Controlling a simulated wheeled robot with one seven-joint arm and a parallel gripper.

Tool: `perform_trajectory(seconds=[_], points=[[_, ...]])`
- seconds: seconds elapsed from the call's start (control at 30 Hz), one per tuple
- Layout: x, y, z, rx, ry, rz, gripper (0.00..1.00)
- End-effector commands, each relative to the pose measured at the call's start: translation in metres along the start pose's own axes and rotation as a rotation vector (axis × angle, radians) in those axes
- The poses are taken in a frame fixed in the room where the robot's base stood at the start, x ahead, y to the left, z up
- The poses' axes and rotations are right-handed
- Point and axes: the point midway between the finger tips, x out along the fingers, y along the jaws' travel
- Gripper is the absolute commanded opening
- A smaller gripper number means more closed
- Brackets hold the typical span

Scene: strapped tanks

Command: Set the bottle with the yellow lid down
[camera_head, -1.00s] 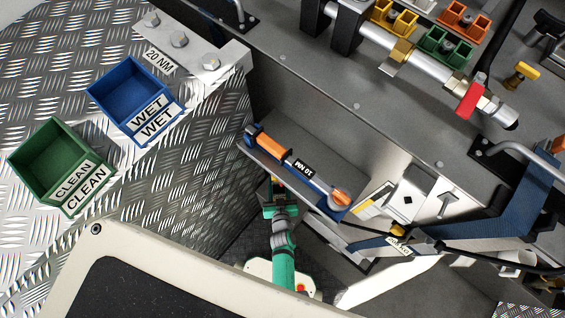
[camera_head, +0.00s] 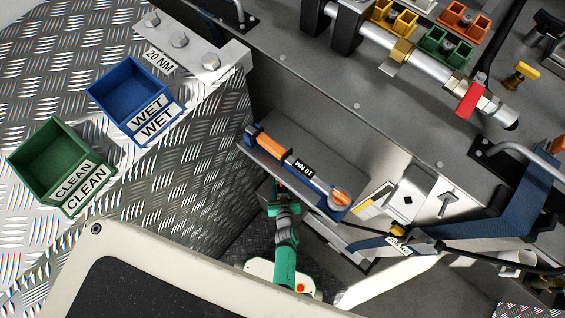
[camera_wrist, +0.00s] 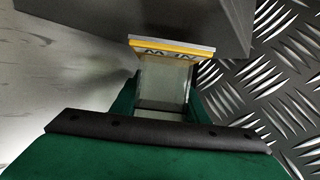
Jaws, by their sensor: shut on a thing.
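My gripper (camera_wrist: 162,104) is shut on a pale, see-through bottle (camera_wrist: 163,80), which sits between the two green fingers in the wrist view. The yellow lid (camera_wrist: 178,49) is at its far end, beside a pale strip with dark lettering that I cannot read. A grey surface lies just beyond the lid; I cannot tell if they touch. The bottle cannot be made out there.
A blue and orange torque wrench marked 10 NM (camera_head: 302,168) lies on the shelf (camera_head: 290,134). A blue WET bin (camera_head: 130,95) and a green CLEAN bin (camera_head: 50,160) are at left. A blue strap (camera_head: 490,228) and dark cable cross at right. Tread plate (camera_wrist: 285,75) lies right of the gripper.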

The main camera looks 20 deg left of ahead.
Motion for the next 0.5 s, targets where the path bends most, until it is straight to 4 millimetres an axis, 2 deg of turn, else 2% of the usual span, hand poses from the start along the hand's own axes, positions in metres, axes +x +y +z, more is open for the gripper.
perform_trajectory(seconds=[0.2, 0.5], points=[[0.0089, 0.0029, 0.0115, 0.001, 0.002, 0.001, 0.09], [0.0091, 0.0028, 0.0125, 0.001, 0.002, 0.0, 0.09]])
